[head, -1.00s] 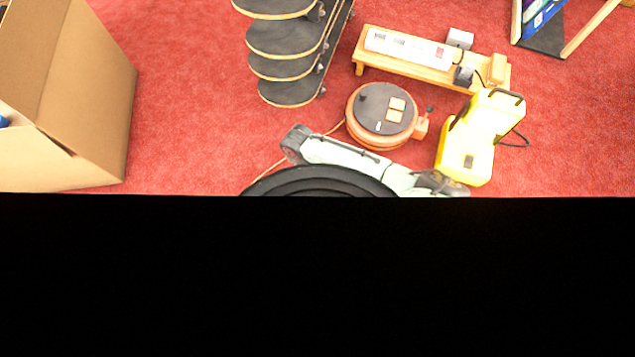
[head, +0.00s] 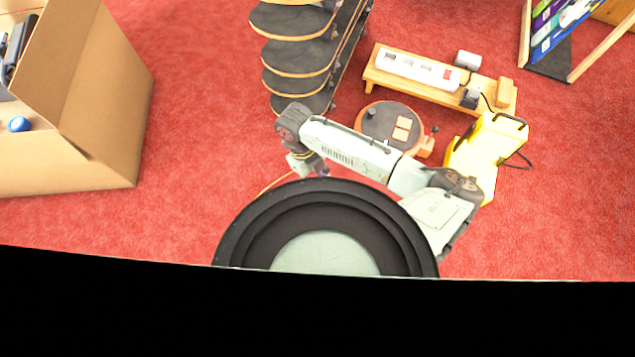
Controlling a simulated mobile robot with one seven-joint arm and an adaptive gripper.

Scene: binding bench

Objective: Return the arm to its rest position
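My arm is pale grey with dark joints and lies folded over the round black rim of my own body in the head view. Its forearm runs left from the elbow to a dark wrist joint, and the arm's end hangs down from there. My gripper (head: 318,172) seems to be the small dark end below that wrist. It is too small to tell whether it is open or shut, and no held thing can be made out.
Behind are a wooden bench (head: 400,86) with a power strip (head: 418,68), and a skateboard rack (head: 298,54). A cardboard box (head: 110,110) stands left. Red carpet is clear between.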

